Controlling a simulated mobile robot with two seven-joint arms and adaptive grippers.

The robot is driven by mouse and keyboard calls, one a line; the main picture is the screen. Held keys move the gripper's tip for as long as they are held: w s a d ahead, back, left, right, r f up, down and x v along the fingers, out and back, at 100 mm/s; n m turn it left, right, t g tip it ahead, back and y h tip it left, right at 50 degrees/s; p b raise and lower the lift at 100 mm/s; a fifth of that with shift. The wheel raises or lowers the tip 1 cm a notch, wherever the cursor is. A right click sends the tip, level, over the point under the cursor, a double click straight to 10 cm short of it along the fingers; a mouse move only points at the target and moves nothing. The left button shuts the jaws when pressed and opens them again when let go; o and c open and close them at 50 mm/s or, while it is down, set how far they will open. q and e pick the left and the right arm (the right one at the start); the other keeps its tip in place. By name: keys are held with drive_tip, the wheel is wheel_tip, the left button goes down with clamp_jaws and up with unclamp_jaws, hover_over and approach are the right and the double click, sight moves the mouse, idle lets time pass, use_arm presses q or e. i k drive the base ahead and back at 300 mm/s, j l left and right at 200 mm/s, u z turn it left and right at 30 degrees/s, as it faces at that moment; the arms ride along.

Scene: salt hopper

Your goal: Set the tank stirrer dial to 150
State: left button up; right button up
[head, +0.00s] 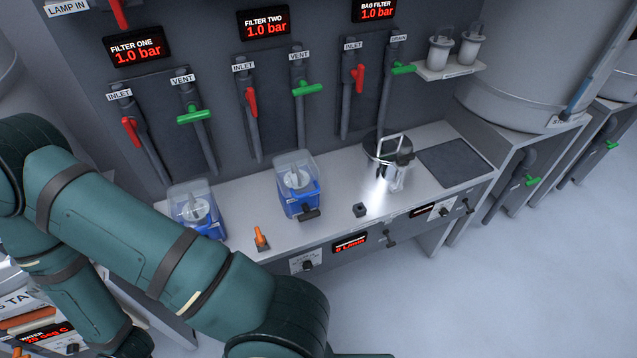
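I cannot pick out with certainty which dial is the tank stirrer's; no legible label names it. A dark knob on a white plate (308,265) sits on the counter front, left of a red display. Another small knob on a white plate (442,211) sits further right on the same front. A white panel (72,347) with a dark knob shows at the bottom left, beside a red water display (45,334) that seems to read 20 deg C. Dial settings are too small to read. Neither gripper shows; my green arm crosses the lower left.
Red and green valve handles line the wall. Large tanks (540,60) stand right. The floor (480,300) at lower right is clear.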

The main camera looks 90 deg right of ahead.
sight(443, 212)
drive_tip(key=z, duration=3.85)
